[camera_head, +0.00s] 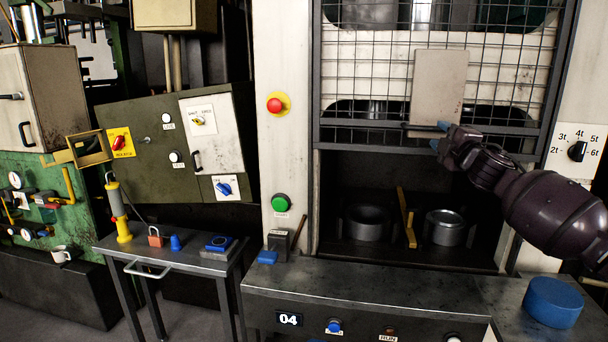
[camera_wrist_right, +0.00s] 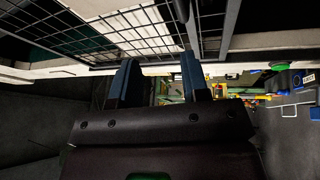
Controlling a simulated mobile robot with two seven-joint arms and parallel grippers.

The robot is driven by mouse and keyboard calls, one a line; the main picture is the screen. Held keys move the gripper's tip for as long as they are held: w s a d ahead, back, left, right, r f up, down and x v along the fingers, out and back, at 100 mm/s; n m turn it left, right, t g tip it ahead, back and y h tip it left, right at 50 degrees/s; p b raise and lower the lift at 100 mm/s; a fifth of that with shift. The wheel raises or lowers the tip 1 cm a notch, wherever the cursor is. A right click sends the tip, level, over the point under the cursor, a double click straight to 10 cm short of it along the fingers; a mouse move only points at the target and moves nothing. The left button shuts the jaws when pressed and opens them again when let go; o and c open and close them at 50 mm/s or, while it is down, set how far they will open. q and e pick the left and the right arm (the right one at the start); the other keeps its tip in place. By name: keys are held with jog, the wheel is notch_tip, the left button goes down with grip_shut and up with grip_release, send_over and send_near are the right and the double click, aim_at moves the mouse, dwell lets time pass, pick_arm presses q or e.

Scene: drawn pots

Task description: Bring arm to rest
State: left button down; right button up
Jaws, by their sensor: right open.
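My right arm comes in from the right in the head view. Its dark purple-brown gripper (camera_head: 438,136) is in front of the lower edge of a wire mesh guard (camera_head: 370,75). The gripper's two blue-tipped fingers are apart. In the right wrist view the gripper (camera_wrist_right: 160,80) shows both fingers spread, with nothing held between them. The mesh guard (camera_wrist_right: 130,30) is close beyond them, and I cannot tell whether a finger touches it. My left gripper is in neither view.
Below the guard is an open bay with two metal rings (camera_head: 367,222) (camera_head: 445,228) and a yellow upright bar (camera_head: 407,218). A blue cylinder (camera_head: 553,302) stands on the bench at right. A side table (camera_head: 200,262) holds a red padlock (camera_head: 155,237) and small blue items.

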jog(key=s+a+f+m+g, duration=0.1)
jog(key=s+a+f+m, duration=0.3)
jog(key=f, duration=0.4)
jog(key=s+a+f+m+g+y, duration=0.1)
jog(key=s+a+f, duration=0.35)
jog(key=f, duration=0.35)
jog(key=s+a+f+m+g, duration=0.1)
jog(key=s+a+f+m, duration=0.3)
jog(key=f, duration=0.5)
jog(key=s+d+f+m+g+h, duration=0.1)
jog(key=s+f+m, duration=0.2)
jog(key=s+f, duration=0.6)
jog(key=s+d+f+m+g+h, duration=0.1)
jog(key=s+f+m+g+h, duration=0.1)
jog(key=s+f, duration=0.7)
jog(key=s+d+f+m+g+h, duration=0.2)
jog(key=s+f+m, duration=0.2)
jog(key=s+f, duration=0.5)
jog(key=s, duration=0.8)
jog(key=shift+s, duration=0.3)
